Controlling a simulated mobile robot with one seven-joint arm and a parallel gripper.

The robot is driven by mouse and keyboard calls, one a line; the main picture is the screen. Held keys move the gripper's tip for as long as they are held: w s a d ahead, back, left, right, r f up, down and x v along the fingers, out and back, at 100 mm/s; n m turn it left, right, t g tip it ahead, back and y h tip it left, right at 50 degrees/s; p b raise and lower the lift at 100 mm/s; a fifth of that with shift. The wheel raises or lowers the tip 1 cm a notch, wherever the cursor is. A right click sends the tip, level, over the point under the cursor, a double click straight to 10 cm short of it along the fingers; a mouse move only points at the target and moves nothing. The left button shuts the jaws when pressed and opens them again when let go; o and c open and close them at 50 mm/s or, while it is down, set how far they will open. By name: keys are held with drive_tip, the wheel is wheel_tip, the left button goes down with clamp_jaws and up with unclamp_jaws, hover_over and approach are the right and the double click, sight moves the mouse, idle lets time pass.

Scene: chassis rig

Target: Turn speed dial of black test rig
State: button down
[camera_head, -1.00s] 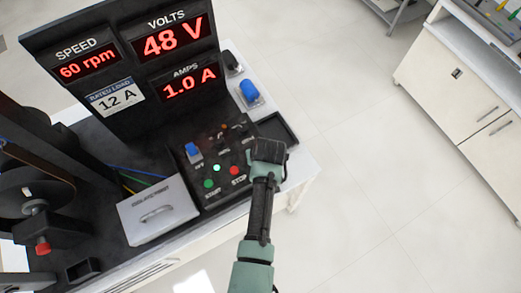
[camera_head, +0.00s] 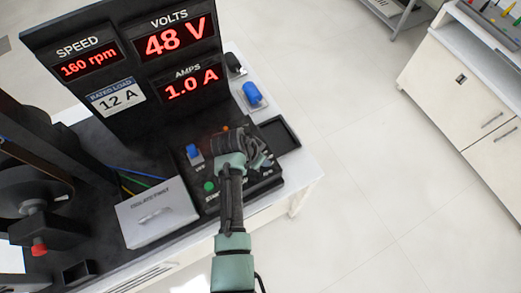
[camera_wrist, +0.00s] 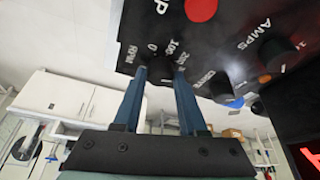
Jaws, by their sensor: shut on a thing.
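The black test rig (camera_head: 160,115) stands on a bench at the left. Its speed display (camera_head: 88,66) reads 160 rpm. My gripper (camera_head: 250,150) is over the control panel (camera_head: 268,180) in the head view and hides much of it. In the wrist view, the blue fingers of my gripper (camera_wrist: 161,76) are shut on the sides of the black speed dial (camera_wrist: 161,73), which has RPM, 0, 100 and 200 marks around it. The dial itself is hidden in the head view.
Volts (camera_head: 173,39) reads 48 V and amps (camera_head: 190,86) reads 1.0 A. A green start button (camera_head: 209,187) and a blue switch (camera_head: 193,151) are left of my gripper. A red button (camera_wrist: 201,8) and an AMPS knob (camera_wrist: 279,51) are near the dial. The floor at right is clear.

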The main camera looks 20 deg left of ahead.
drive_tip(key=shift+a+m+g+h+b, duration=0.1)
drive_tip(key=shift+m+g+h+b, duration=0.5)
drive_tip(key=shift+m, duration=1.2)
drive_tip(key=shift+b, duration=0.3)
drive_tip(key=shift+c, duration=2.3)
unclamp_jaws()
drive_tip(key=b+v, duration=0.1)
drive_tip(key=v, duration=1.2)
drive_tip(key=shift+s, duration=0.15)
drive_tip(key=shift+f, duration=0.15)
